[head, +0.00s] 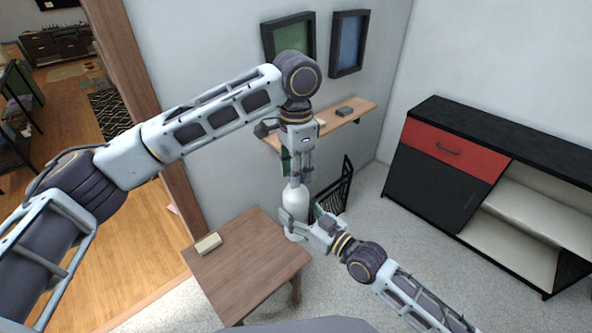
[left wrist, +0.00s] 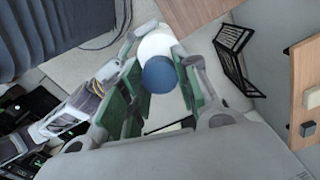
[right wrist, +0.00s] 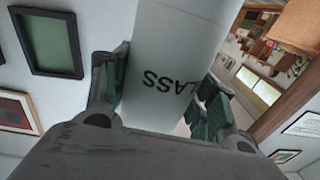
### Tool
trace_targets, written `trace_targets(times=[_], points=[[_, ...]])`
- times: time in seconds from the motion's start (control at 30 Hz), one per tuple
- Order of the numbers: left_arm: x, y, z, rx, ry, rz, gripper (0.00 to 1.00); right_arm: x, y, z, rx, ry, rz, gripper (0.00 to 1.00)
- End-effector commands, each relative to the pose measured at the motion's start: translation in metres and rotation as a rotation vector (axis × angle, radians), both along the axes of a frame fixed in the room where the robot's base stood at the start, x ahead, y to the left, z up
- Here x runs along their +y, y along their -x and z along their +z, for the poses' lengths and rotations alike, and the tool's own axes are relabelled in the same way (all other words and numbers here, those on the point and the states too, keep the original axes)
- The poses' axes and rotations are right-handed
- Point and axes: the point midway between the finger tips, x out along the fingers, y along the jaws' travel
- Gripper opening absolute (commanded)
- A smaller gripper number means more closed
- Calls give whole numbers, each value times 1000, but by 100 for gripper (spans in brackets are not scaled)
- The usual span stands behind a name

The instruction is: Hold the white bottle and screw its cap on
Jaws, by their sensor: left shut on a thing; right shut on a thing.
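The white bottle (head: 295,198) is upright near the wooden table's far right edge; it also shows in the left wrist view (left wrist: 155,43) and fills the upper middle of the right wrist view (right wrist: 178,45), with dark upside-down lettering. My right gripper (head: 303,222) comes in from the lower right and is shut on the bottle's body. My left gripper (head: 297,178) points down from above, shut on the blue cap (left wrist: 159,77), which lies between its green pads over the bottle's top. The cap is hidden in the head view. I cannot tell how cap and bottle neck meet.
The wooden table (head: 245,270) holds a small pale box (head: 208,243) at its left and is otherwise clear. A black rack (head: 336,190) stands on the floor behind the bottle. A wall shelf (head: 345,122) is behind my left gripper. A black and red cabinet (head: 450,150) stands right.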

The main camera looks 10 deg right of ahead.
Motion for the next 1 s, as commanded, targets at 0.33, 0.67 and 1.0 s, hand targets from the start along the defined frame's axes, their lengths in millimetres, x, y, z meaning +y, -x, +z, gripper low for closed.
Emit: trace_targets(times=[0.33, 0.67, 1.0], points=[[1, -1, 0, -1, -2, -263, 3, 0, 0, 2, -3, -3, -1, 0], [1, -1, 0, 0, -2, -255, 56, 0, 0, 1, -2, -2, 0, 0], [0, 0, 0, -1, -1, -255, 56, 0, 0, 1, -2, -2, 0, 0]])
